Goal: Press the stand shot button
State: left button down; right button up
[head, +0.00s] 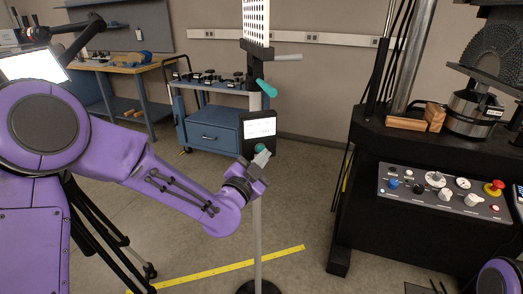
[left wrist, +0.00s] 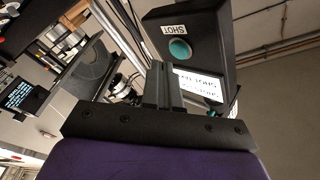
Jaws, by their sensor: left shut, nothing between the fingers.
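The stand's dark box (head: 257,124) is on a grey pole, with a lit white screen and a teal round button (head: 260,148) below it. In the left wrist view the box (left wrist: 205,28) carries a SHOT label beside the teal button (left wrist: 180,50). My left gripper (head: 262,158) is right at the box's lower front, its fingers together and empty. In the left wrist view its fingertips (left wrist: 160,68) are just beside and below the button in the picture. I cannot tell whether they touch it. My right gripper is out of view.
A perforated white panel (head: 256,20) and a teal-handled clamp (head: 264,86) are higher on the pole. A black machine with a control panel (head: 440,193) stands at right. A blue cart (head: 212,132) is behind. Open floor with yellow tape (head: 230,267) lies below.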

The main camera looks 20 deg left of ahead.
pick_arm(q)
jog(key=s+d, duration=0.1)
jog(key=s, duration=0.1)
jog(key=s+d, duration=0.2)
jog(key=shift+b, duration=0.3)
dwell(1.3)
